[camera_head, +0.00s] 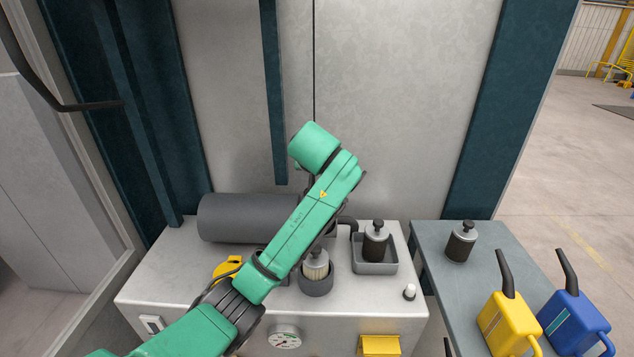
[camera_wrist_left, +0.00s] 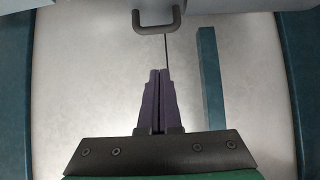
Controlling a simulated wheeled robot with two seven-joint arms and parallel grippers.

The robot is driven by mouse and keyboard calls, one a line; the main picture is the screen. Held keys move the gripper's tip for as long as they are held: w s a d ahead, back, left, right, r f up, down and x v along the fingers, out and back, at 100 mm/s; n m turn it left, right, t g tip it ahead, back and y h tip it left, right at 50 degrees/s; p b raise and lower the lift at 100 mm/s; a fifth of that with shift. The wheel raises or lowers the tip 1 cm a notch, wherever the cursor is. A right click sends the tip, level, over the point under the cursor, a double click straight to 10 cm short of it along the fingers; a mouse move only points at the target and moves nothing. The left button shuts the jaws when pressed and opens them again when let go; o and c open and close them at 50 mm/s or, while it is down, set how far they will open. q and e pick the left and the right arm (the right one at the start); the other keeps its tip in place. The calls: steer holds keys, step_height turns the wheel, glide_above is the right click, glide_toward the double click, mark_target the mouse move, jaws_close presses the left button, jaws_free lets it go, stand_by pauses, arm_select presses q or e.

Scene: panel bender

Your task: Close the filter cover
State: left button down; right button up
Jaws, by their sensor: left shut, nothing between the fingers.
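In the head view my green left arm reaches up in front of the pale wall and hides the gripper. A pale filter in a dark bowl (camera_head: 316,283) stands on the machine top, partly behind my arm.
A dark cylinder (camera_head: 245,218) lies at the back. Teal posts (camera_head: 510,100) flank the wall.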

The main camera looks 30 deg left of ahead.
arm_select(q)
steer(key=p+x, duration=0.3)
steer(key=x, duration=0.5)
steer(key=shift+w, duration=0.1)
steer(key=s+p, duration=0.1)
steer(key=s+d+f+p, duration=0.1)
steer(key=s+p, duration=0.1)
steer(key=shift+s+d, duration=0.15)
steer(key=shift+d, duration=0.1)
steer(key=shift+s+f, duration=0.1)
steer(key=shift+s, duration=0.05)
steer(key=shift+f, duration=0.1)
steer(key=shift+w, duration=0.2)
steer(key=shift+f, duration=0.15)
